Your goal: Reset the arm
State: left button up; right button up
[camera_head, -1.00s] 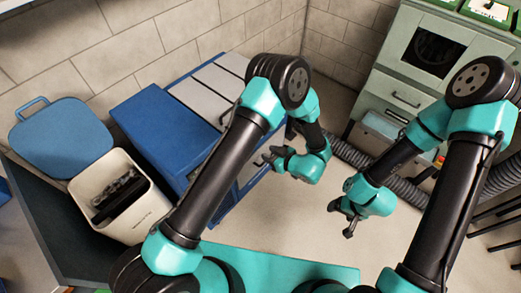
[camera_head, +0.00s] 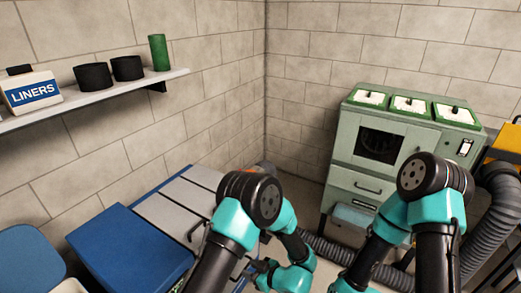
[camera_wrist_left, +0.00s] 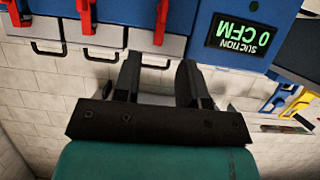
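My left arm comes in at the bottom middle of the head view. My left gripper (camera_head: 258,270) is dark and small there, close to the blue bench's right side. In the left wrist view my left gripper (camera_wrist_left: 158,85) has its two fingers wide apart with nothing between them. My right arm (camera_head: 440,215) is bent at the lower right of the head view. Its wrist reaches the bottom edge, and its fingers are out of frame.
A blue bench (camera_head: 135,250) with grey panels stands at left. A green cabinet (camera_head: 385,155) and a grey hose (camera_head: 490,230) are at right. A shelf (camera_head: 100,98) holds black cups and a LINERS jug. The wrist view shows red handles (camera_wrist_left: 161,22) and a suction display (camera_wrist_left: 240,33).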

pick_arm(q)
jog(key=w+a+f+m+h, duration=0.1)
jog(key=a+f+m+h, duration=0.45)
jog(key=a+h, duration=0.55)
jog(key=s+a+m+g+h, duration=0.2)
jog(key=s+a+g, duration=0.1)
jog(key=s, duration=0.4)
jog(key=s+a+f+m+g+h, duration=0.1)
jog(key=s+a+m+g+h, duration=0.1)
jog(key=s, duration=0.6)
jog(key=a+g, duration=0.1)
jog(key=a, duration=0.1)
jog(key=shift+s+a+f, duration=0.3)
jog(key=shift+a, duration=0.1)
